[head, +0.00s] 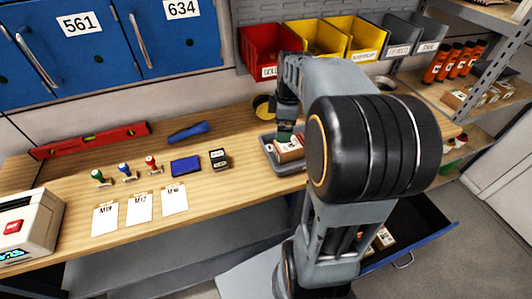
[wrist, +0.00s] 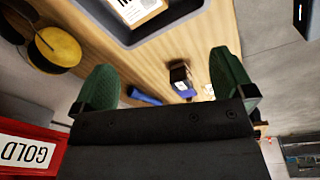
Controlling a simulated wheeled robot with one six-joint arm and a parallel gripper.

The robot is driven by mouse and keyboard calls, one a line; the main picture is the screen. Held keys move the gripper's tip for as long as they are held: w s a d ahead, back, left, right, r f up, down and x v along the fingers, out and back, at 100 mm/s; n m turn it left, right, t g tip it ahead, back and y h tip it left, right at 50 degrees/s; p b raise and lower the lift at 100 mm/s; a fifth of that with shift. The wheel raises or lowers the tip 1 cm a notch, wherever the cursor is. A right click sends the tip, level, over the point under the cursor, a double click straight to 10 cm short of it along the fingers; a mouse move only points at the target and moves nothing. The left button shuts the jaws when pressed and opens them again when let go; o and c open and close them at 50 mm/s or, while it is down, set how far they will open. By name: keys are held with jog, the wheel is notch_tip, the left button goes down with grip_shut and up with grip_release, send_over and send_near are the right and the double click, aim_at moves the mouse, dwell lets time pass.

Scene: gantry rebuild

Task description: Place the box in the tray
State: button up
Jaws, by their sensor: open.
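A brown cardboard box with a white label (head: 290,151) is in the grey tray (head: 284,170) on the bench. In the wrist view, the box (wrist: 137,9) lies within the tray (wrist: 150,36) at the top of the picture, partly cut off by the frame edge. My gripper (head: 285,133) is above the tray in the head view, close to the box. In the wrist view, its green fingers (wrist: 160,82) are wide apart with nothing between them. My arm hides the tray's right side in the head view.
Red (head: 266,45) and yellow (head: 318,38) bins stand behind my arm. A small dark box (head: 219,158), a blue pad (head: 186,166), stamps (head: 124,170) and label cards (head: 139,208) lie left of the tray. A blue drawer (head: 415,240) is open below right.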

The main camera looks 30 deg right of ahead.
jog(key=s+a+m+t, duration=0.3)
jog(key=s+a+m, duration=0.7)
jog(key=a+m, duration=0.2)
jog(key=shift+s+a+h, duration=0.2)
jog(key=shift+a+h, duration=0.1)
jog(key=shift+a, duration=0.25)
